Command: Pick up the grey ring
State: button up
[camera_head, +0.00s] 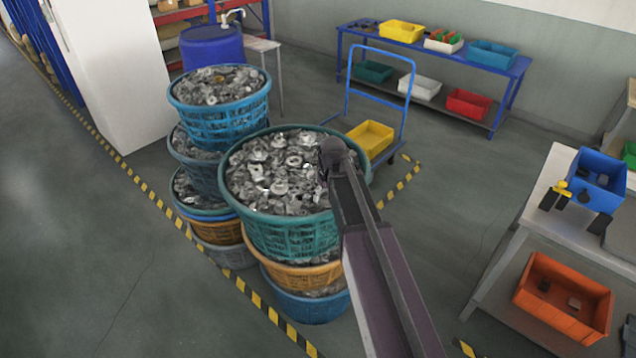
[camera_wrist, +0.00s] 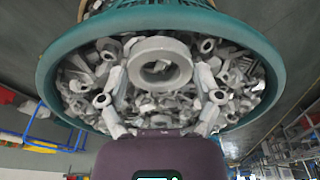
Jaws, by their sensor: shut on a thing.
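The grey ring (camera_wrist: 160,52) is a thick, round metal ring with a wide hole, in the upper middle of the wrist view. My gripper (camera_wrist: 160,75) has one finger on each side of the ring and is shut on it. The ring's face is toward the wrist camera, and it looks larger than the parts behind it. I cannot tell how far it is from the pile. In the head view my arm reaches over the right side of the green basket (camera_head: 290,241) and hides the gripper; I cannot make out the held ring there.
The green basket, full of loose grey metal parts (camera_head: 270,180), tops a stack. Another stack with a blue basket (camera_head: 222,128) stands behind it. A blue cart (camera_head: 378,95) with a yellow bin (camera_head: 371,138) is close behind. A bench (camera_head: 548,205) is at right. Floor at left is clear.

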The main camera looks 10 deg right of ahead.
jog(key=shift+s+d+r, duration=0.1)
jog(key=shift+s+d, duration=0.1)
jog(key=shift+s, duration=0.9)
jog(key=shift+s+d+r, duration=0.1)
jog(key=shift+s+d, duration=0.1)
jog(key=shift+s, duration=0.9)
jog(key=shift+f, duration=0.1)
